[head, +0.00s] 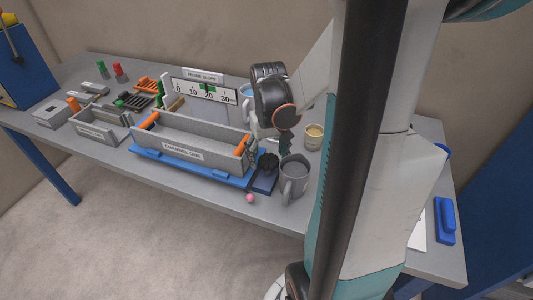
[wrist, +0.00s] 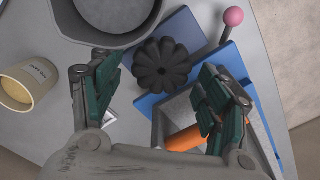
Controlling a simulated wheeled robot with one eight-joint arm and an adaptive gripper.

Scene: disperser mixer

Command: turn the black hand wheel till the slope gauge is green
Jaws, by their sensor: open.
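The black hand wheel (head: 268,161) is a lobed knob on a blue block at the right end of the grey channel (head: 185,153). In the wrist view the hand wheel (wrist: 160,66) lies ahead of and between my fingers, apart from both. My gripper (wrist: 160,95) is open and empty. In the head view my gripper (head: 286,143) hangs just above and right of the wheel, partly hidden by its own wrist. The slope gauge (head: 205,92) stands behind the channel, with a 0 to 30 scale and a green mark near 20. Its pointer is too small to read.
A pink ball knob (head: 249,198) juts out in front.

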